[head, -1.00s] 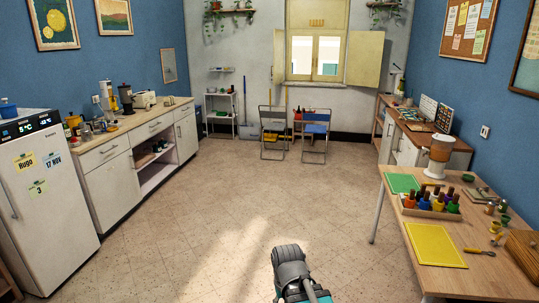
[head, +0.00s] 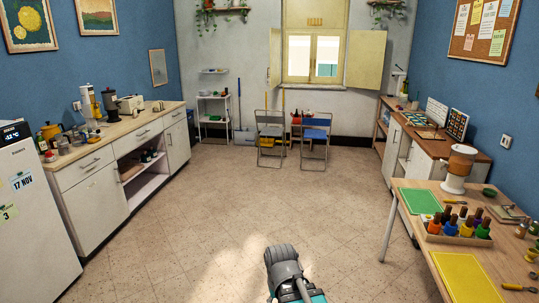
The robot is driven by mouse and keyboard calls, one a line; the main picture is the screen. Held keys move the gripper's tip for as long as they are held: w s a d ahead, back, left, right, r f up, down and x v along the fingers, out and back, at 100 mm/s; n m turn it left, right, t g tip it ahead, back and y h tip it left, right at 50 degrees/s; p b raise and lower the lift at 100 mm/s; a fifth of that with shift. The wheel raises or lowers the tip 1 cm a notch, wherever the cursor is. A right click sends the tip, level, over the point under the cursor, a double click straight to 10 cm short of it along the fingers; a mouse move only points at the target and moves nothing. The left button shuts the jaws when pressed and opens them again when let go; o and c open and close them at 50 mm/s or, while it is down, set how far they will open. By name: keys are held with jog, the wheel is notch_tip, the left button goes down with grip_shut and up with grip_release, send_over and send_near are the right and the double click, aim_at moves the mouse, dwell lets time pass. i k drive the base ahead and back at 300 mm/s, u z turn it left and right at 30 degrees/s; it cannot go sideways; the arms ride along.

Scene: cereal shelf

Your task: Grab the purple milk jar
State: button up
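I cannot make out a purple milk jar for certain. A tray (head: 452,239) on the wooden table at the right holds several small bottles with dark tops, in orange, yellow, green, blue and darker colours. One dark bottle (head: 477,214) at the back of the tray may be purple, but it is too small to tell. Part of my arm, grey and teal, shows at the bottom middle, far from the tray. My gripper's fingers do not show.
A fridge (head: 37,230) and counter (head: 150,122) line the left. Two folding chairs (head: 316,137) stand at the back. The middle floor is clear.

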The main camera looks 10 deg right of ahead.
aim_at(478, 220)
jog(key=u, duration=0.05)
jog(key=i, duration=1)
jog(key=z, duration=1.65)
jog(key=i, duration=1.05)
jog(key=u, duration=0.05)
